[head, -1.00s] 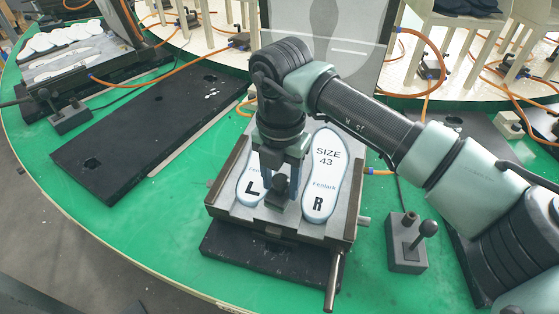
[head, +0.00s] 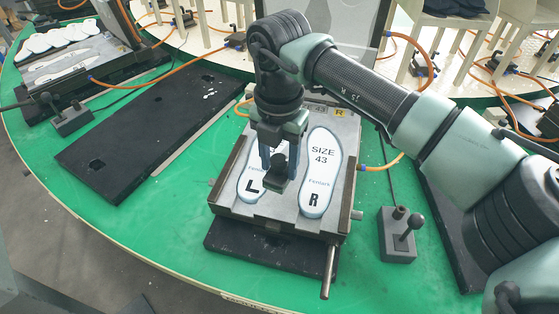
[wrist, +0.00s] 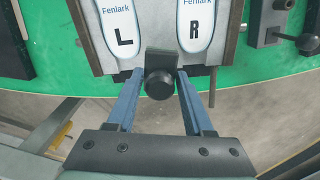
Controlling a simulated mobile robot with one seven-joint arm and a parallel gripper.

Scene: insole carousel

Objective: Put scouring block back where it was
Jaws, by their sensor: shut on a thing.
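The scouring block (head: 280,184) is a small dark block with a round black knob. My gripper (head: 279,164) points down and is shut on it. In the wrist view the block (wrist: 160,62) sits between my gripper's fingertips (wrist: 160,76), with the knob facing the camera. In the head view it appears over the lower part of the grey fixture plate (head: 228,209), between the left insole (head: 247,180) marked L and the right insole (head: 319,172) marked R, size 43. It seems to be above the plate; the exact gap is unclear.
A control box with a lever (head: 397,238) stands right of the fixture. A long black board (head: 150,135) lies to the left on the green table (head: 150,225). Another fixture (head: 75,65) stands far left. Orange hoses run behind.

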